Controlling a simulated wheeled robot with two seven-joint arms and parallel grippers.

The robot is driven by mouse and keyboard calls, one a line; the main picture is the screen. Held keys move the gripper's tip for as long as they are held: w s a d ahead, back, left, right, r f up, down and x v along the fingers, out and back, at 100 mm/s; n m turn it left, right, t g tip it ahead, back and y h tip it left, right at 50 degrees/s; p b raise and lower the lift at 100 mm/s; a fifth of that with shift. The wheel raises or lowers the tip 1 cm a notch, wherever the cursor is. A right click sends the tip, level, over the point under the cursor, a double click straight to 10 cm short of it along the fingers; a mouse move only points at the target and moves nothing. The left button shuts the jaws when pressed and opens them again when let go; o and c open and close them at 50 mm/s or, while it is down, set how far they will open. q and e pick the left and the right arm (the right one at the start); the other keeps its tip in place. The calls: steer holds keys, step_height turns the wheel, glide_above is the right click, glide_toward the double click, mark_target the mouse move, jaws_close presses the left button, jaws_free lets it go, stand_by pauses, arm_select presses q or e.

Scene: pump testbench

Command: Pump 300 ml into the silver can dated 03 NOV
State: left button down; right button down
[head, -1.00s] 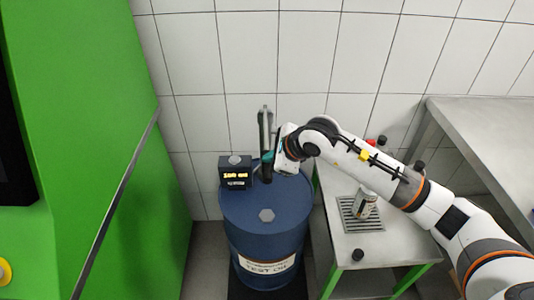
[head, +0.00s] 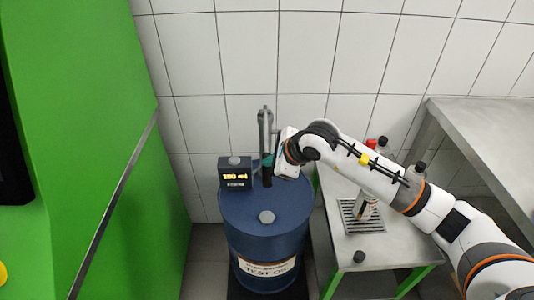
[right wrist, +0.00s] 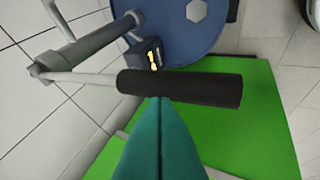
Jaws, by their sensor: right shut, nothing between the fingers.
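The blue oil drum (head: 262,222) carries the hand pump, with its grey lever (head: 263,125) and black handle grip (head: 267,178). The pump's black display (head: 235,175) shows yellow digits, perhaps 180 ml, hard to read. My right gripper (head: 267,161) is at the lever. In the right wrist view its teal fingers (right wrist: 160,100) are shut together and empty. Their tips lie at the middle of the black grip (right wrist: 185,88), seemingly against it. A silver can (head: 366,206) stands on the drip grate, partly hidden by my right arm; its date is not legible. My left gripper is out of view.
The side table holds the slotted drip grate (head: 350,221) and a small black cap (head: 359,256). A red-topped container (head: 371,145) stands behind my right arm. A green cabinet (head: 90,150) fills the left, a grey bench (head: 490,130) the right.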

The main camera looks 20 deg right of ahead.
steer(key=shift+s+a+f+b, duration=0.1)
steer(key=shift+s+f+b, duration=0.05)
steer(key=shift+f+b, duration=1)
steer(key=shift+s+f+b, duration=0.1)
steer(key=shift+f+b, duration=0.9)
steer(key=shift+f, duration=0.1)
stand_by(1.4)
stand_by(0.5)
steer(key=shift+w+r+p, duration=0.2)
steer(key=shift+r+p, duration=0.6)
steer(key=shift+r, duration=0.9)
steer(key=shift+w+r+p, duration=0.15)
steer(key=shift+r+p, duration=0.65)
steer(key=shift+r, duration=0.95)
steer(key=shift+w+r+p, duration=0.2)
steer(key=shift+r+p, duration=0.6)
steer(key=shift+r, duration=0.9)
steer(key=shift+w+d+r+p, duration=0.15)
steer(key=shift+r+p, duration=0.45)
steer(key=shift+r, duration=0.65)
steer(key=shift+w+d+r+p, duration=0.1)
steer(key=shift+r+p, duration=0.45)
steer(key=shift+r, duration=0.7)
